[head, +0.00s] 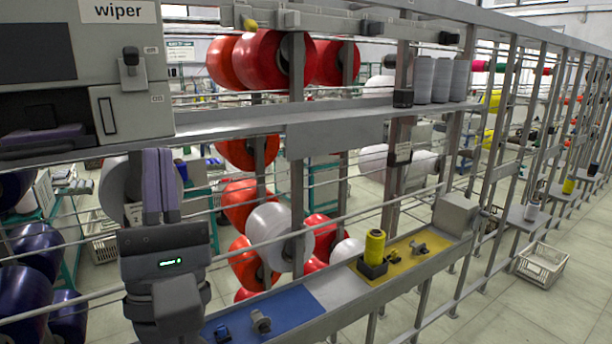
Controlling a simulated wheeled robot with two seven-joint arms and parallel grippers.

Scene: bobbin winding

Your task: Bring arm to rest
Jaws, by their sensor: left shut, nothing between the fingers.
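My left gripper (158,152) stands at the left of the head view with its fingers pointing up. Its two purple-grey fingers are side by side and shut, with nothing between them. The gripper is in front of the rails of the winding frame, left of the blue mat (285,312) on the lower shelf. A small green light shows on its body. My right gripper is not in view.
A yellow bobbin (375,247) stands in a dark holder on the yellow mat (432,240). Grey bobbins (441,80) stand on the upper shelf (240,122). The wiper box (120,55) is at upper left. A white crate (540,264) sits on the floor at right.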

